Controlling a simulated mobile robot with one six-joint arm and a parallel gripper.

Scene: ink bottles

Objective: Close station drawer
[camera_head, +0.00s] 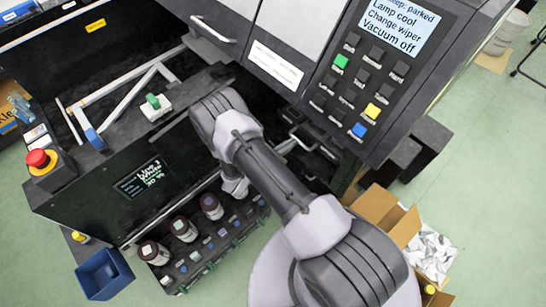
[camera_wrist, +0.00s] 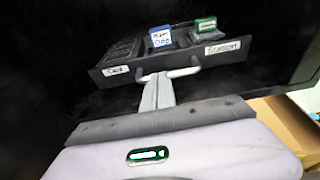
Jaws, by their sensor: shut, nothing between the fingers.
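The station drawer (camera_wrist: 145,68) shows in the wrist view as a dark, open-topped drawer. Its front has a pale handle (camera_wrist: 184,72) and two white labels, the right one reading "Station". A blue-and-white item (camera_wrist: 161,37) and a green-topped item (camera_wrist: 206,25) stand in it. My gripper (camera_wrist: 158,78) has its pale fingers together, with nothing between them. The tips overlap the handle's left part in the picture; I cannot tell whether they touch. In the head view my arm hides the gripper, and I cannot make out the drawer clearly there.
A control panel (camera_head: 357,100) with a screen and coloured keys hangs over the right side. Below left are a rack of ink bottles (camera_head: 184,229), a blue bin (camera_head: 103,273) and a red stop button (camera_head: 37,158). An open cardboard box (camera_head: 375,205) stands right of my arm.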

